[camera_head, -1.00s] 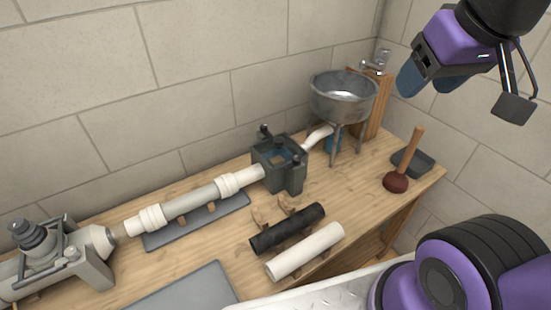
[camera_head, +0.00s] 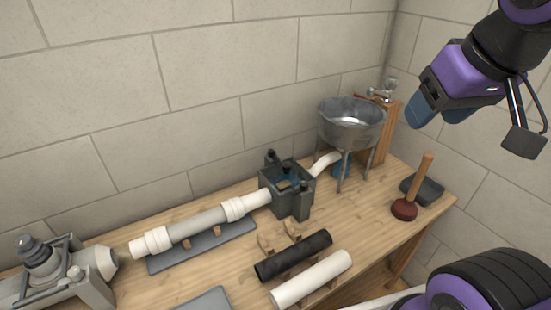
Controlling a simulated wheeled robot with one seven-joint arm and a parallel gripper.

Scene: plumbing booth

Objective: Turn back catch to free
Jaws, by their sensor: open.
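A dark grey-green box (camera_head: 286,190) sits on the workbench, joined to white pipes on its left and right. Small dark knob-like catches stand on its rim: a back catch (camera_head: 270,157) on the wall side and a front catch (camera_head: 304,188) on the near side. I cannot tell from this distance how the back catch is turned. Inside the box something blue and a tan piece show. My gripper (camera_head: 437,108) hangs high at the upper right, with blue fingers, open and empty. It is well apart from the box.
A metal basin (camera_head: 350,123) on legs stands right of the box. A plunger (camera_head: 405,208) and dark tray (camera_head: 422,190) are at the right end. A black pipe (camera_head: 293,256) and white pipe (camera_head: 312,280) lie in front. A grey machine (camera_head: 60,275) is at left.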

